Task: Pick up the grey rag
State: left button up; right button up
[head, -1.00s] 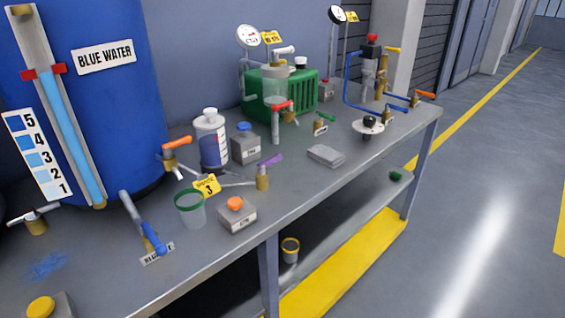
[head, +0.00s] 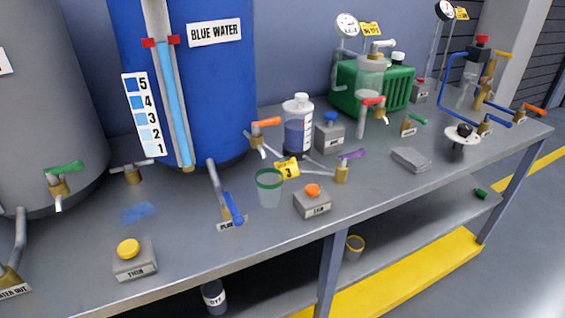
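The grey rag (head: 411,159) lies folded flat on the metal bench top, right of centre in the head view. It sits near the front edge, between the purple-handled valve (head: 347,165) and the round black-knobbed fitting (head: 462,136). Nothing touches it or covers it. Neither of my grippers shows in the head view.
The grey bench (head: 180,258) has a lower shelf and a yellow step (head: 420,275). A green-rimmed cup (head: 269,188), an orange-button box (head: 313,201) and a white-capped bottle (head: 298,125) stand left of the rag. A green machine (head: 385,88) stands behind it. Blue and grey tanks fill the left.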

aim_at(417, 164)
jog(key=z, duration=2.5)
jog(key=i, duration=2.45)
jog(key=u, duration=2.2)
